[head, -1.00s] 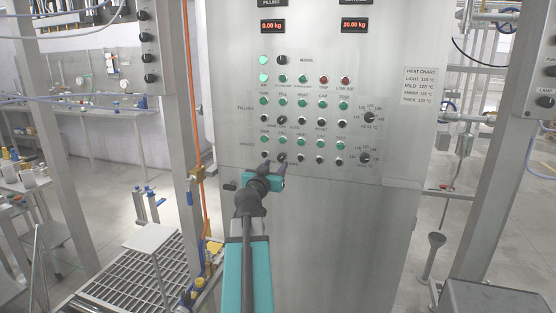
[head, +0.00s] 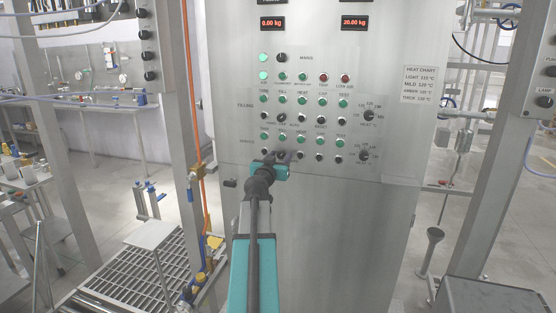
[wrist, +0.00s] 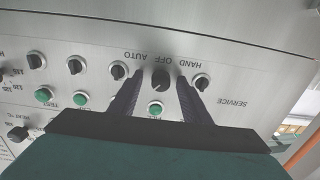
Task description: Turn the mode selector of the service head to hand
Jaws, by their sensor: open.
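The service head's mode selector is a black knob (wrist: 160,80) in the wrist view, with HAND, OFF and AUTO lettered around it, upside down in that picture. SERVICE is printed beside its row. My gripper (wrist: 158,88) is open, with one dark finger on each side of the selector. I cannot tell whether the fingers touch it, and its exact pointer direction is too small to read. In the head view my gripper (head: 277,156) is at the lower row of the panel and hides the selector.
The steel control panel (head: 310,210) carries several black knobs, green lamps and a heat dial (head: 364,157). In the wrist view, neighbouring knobs (wrist: 201,82) and (wrist: 118,71) sit close outside the fingers, and a green lamp (wrist: 155,108) lies between them.

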